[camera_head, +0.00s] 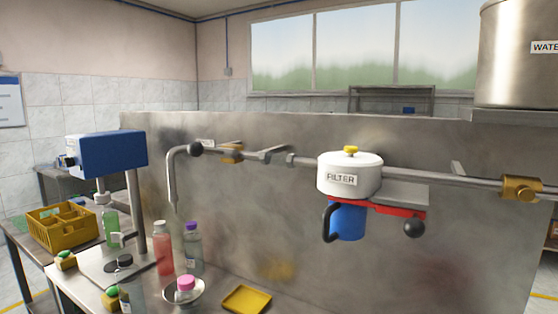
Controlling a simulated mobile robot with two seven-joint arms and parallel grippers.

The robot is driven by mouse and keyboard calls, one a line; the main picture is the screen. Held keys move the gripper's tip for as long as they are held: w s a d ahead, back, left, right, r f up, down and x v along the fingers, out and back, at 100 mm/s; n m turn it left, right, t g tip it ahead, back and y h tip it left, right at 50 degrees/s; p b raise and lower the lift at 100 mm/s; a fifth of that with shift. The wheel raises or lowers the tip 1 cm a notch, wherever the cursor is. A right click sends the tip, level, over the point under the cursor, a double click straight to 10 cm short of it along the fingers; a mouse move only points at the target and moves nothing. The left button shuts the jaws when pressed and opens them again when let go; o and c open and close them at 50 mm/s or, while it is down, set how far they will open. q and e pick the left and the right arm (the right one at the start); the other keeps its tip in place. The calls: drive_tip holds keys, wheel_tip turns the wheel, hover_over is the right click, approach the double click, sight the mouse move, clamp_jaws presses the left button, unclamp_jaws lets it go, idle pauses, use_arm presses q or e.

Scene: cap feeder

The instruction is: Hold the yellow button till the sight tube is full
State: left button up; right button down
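A yellow button (351,150) sits on top of the white round filter head (349,175), which carries a label reading FILTER. A blue bowl (348,221) with a black handle hangs under the head. I cannot make out a sight tube or its level. A red lever (399,209) with a black knob (414,229) sticks out to the right below the head. Nothing touches the yellow button. Neither of my grippers is in view.
A steel pipe (455,178) runs along the panel (260,220) to a spout (173,180). A blue-headed machine (110,154), pink bottle (163,252), bowl (199,296) and yellow tray (247,299) stand lower left. A yellow crate (60,233) is at far left. Space before the filter looks clear.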

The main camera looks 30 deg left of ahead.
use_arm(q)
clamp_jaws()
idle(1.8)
